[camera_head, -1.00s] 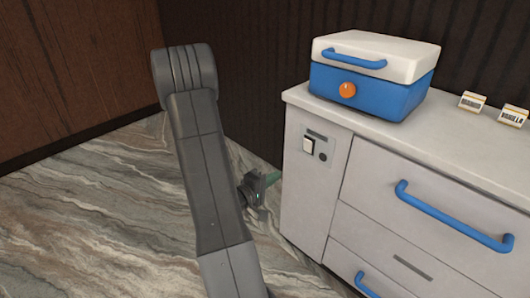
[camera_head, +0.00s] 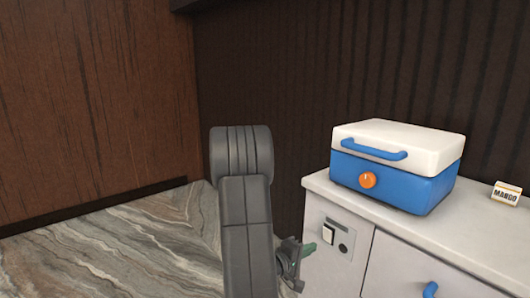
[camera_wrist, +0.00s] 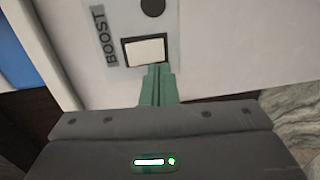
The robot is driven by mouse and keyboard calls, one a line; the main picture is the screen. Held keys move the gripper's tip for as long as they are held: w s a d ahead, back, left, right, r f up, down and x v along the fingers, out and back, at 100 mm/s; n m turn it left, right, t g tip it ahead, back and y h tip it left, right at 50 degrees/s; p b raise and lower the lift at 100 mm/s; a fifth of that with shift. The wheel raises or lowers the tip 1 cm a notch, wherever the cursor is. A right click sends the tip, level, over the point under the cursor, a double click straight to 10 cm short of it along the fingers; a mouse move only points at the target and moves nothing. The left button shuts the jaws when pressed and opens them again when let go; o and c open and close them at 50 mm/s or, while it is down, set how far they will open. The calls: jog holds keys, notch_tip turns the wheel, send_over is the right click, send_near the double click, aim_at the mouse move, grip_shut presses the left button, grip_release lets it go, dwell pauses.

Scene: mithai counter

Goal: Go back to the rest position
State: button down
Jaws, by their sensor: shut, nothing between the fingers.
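My gripper (camera_head: 307,250) is at the left front of the white cabinet, beside its switch panel. In the wrist view its green fingers (camera_wrist: 158,84) are shut together with nothing between them. Their tips are just below the white rocker switch (camera_wrist: 145,50), which sits beside the word BOOST; I cannot tell whether they touch it. The switch also shows in the head view (camera_head: 329,234). My grey arm fills the lower middle of the head view and hides part of the floor and wall behind it.
A blue box with a white lid (camera_head: 397,168) and an orange knob stands on the white counter (camera_head: 455,226). A MANGO card (camera_head: 505,193) stands to its right. A blue drawer handle (camera_head: 431,289) juts from the front. Marbled floor (camera_head: 110,255) lies open at the left.

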jog(key=shift+v, duration=1.1)
